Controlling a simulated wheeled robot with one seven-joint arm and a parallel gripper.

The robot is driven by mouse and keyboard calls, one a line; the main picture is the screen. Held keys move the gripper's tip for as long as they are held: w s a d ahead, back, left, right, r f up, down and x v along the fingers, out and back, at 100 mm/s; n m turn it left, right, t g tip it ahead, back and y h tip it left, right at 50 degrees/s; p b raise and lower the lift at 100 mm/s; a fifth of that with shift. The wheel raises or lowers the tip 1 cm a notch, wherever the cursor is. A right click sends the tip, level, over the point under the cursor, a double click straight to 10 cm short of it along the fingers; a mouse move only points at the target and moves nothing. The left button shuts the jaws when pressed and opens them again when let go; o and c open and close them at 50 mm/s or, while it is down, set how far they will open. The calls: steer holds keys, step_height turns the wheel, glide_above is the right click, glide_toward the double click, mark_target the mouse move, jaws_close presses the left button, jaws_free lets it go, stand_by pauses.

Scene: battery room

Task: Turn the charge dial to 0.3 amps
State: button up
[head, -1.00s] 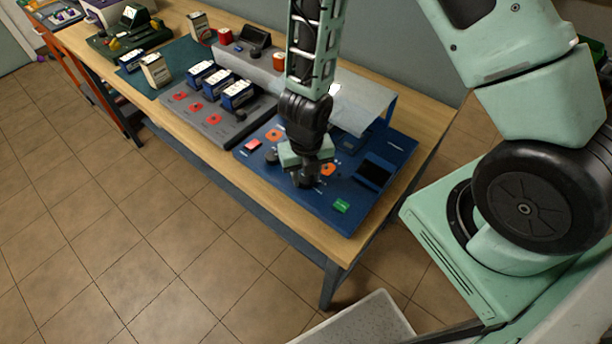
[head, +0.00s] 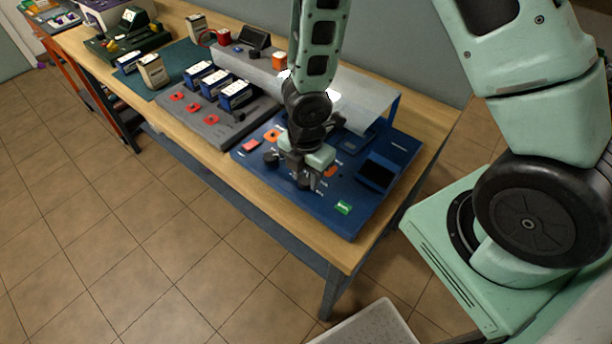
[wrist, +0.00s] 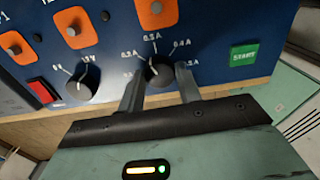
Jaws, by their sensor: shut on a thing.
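The charge dial (wrist: 158,72) is a dark round knob on the blue panel (wrist: 215,25). In the wrist view, amp labels fan around it, with 0.3 A at the top. A white line shows near the knob's top toward 0.3 A; whether it is the pointer or a printed tick is hard to tell. My gripper (wrist: 160,88) is shut on the dial, one finger on each side. In the head view my gripper (head: 303,178) is down on the blue panel and hides the dial.
A second dark dial (wrist: 82,86) with voltage labels sits left of the charge dial. A green START button (wrist: 243,56) is to the right, a red button (wrist: 43,91) to the left. Orange sockets (wrist: 157,12) lie above. A grey battery rack (head: 215,112) stands beside the panel.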

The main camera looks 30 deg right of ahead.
mark_target(306, 179)
steer(key=shift+m+b, duration=0.5)
steer(key=shift+m, duration=1.8)
steer(key=o, duration=1)
step_height(306, 179, up, 18)
steer(key=p, duration=0.4)
steer(key=shift+f, duration=0.25)
